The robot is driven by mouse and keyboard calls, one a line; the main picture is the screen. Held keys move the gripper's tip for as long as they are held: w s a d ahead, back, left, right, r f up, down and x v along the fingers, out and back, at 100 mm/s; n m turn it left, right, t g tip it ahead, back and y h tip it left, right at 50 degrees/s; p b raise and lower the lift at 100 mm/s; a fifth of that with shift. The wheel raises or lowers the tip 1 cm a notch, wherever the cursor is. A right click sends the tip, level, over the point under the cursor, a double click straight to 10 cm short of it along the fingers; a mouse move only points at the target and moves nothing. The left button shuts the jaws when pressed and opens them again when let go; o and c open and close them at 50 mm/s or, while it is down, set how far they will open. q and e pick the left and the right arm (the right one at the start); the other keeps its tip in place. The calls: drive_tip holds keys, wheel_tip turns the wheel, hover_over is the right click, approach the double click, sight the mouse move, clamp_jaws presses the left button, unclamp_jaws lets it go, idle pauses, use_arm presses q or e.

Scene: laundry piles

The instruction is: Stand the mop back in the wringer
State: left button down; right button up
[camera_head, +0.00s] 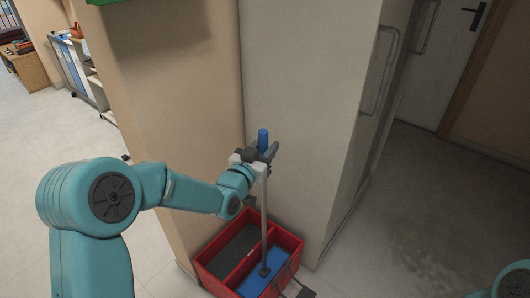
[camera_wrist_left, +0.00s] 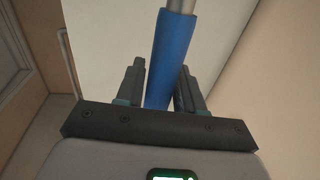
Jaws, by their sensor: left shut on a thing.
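The mop (camera_head: 264,215) has a grey pole with a blue grip. It stands close to upright, and its lower end is inside the red wringer bucket (camera_head: 213,270), over the blue part. My left gripper (camera_head: 265,154) is shut on the mop's blue grip near the top. In the left wrist view the blue grip (camera_wrist_left: 170,60) passes between the two dark fingers. Whether the mop's foot rests on the bucket's bottom I cannot tell. My right gripper is not in view; only a bit of teal arm shows at the lower right corner.
The bucket stands on the floor against a beige wall (camera_head: 170,110) and a tall grey cabinet (camera_head: 305,100) with handles. A door (camera_head: 445,60) is at the upper right. Shelves and a cart (camera_head: 80,70) stand at the far left. The floor at right (camera_head: 415,240) is clear.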

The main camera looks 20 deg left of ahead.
use_arm(q)
drive_tip(key=shift+w+f, duration=0.1)
drive_tip(key=shift+f, duration=0.5)
drive_tip(key=shift+r, duration=0.1)
drive_tip(key=c, duration=0.7)
unclamp_jaws()
drive_tip(key=shift+f, duration=0.2)
